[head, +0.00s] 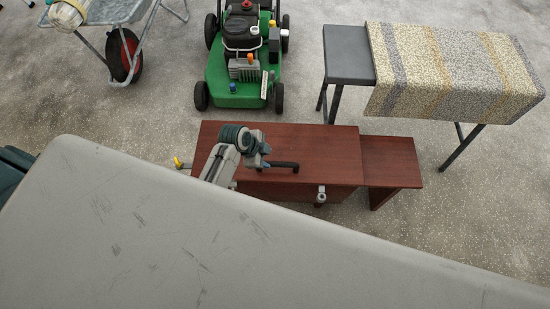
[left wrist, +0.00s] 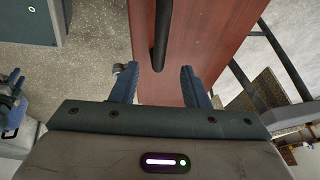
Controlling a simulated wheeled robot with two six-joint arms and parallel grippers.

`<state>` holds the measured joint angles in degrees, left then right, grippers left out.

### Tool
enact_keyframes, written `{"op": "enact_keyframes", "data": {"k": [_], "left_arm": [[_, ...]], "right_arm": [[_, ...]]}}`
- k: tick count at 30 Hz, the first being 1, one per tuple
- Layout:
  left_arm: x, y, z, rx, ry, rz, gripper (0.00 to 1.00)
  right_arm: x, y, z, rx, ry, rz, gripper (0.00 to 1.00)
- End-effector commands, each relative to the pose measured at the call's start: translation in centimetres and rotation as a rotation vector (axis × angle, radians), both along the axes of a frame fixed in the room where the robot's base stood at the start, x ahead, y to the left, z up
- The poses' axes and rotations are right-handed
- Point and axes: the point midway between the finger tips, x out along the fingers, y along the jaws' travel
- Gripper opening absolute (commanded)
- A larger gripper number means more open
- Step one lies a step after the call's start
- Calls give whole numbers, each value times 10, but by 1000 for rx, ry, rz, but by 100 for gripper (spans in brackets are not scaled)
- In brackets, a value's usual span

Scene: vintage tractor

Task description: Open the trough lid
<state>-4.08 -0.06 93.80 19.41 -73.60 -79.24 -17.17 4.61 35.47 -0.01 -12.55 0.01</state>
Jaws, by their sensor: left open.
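The trough appears to be the low reddish-brown wooden piece, and its lid (head: 330,150) looks like the broad flat top, lying level. It also fills the middle of the left wrist view (left wrist: 215,40). A dark bar handle (head: 285,165) is on the top; in the left wrist view the handle (left wrist: 161,30) points down toward my fingers. My left gripper (head: 262,149) is over the top beside the handle. In the left wrist view my left gripper (left wrist: 159,70) is open, with the handle's near end between the fingertips; contact cannot be told. My right gripper is not visible.
A lower wooden ledge (head: 390,155) adjoins the right end. A small grey fitting (head: 320,196) is at the front edge. A green mower (head: 240,75) stands behind, a cloth-draped bench (head: 455,70) at right, a wheelbarrow (head: 115,15) at back left. Speckled floor is clear between them.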

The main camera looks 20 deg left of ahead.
Motion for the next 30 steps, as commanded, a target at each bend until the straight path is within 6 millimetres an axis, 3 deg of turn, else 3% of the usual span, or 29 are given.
{"op": "enact_keyframes", "data": {"k": [9,15,28,30], "left_arm": [[16,-18,-52,0,2,3,41],[23,-25,-73,1,0,2,41],[25,-28,-80,2,-1,3,41],[25,-28,-80,2,-1,3,28]], "right_arm": [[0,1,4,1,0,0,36],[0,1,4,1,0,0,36],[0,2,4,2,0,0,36],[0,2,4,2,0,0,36]]}}
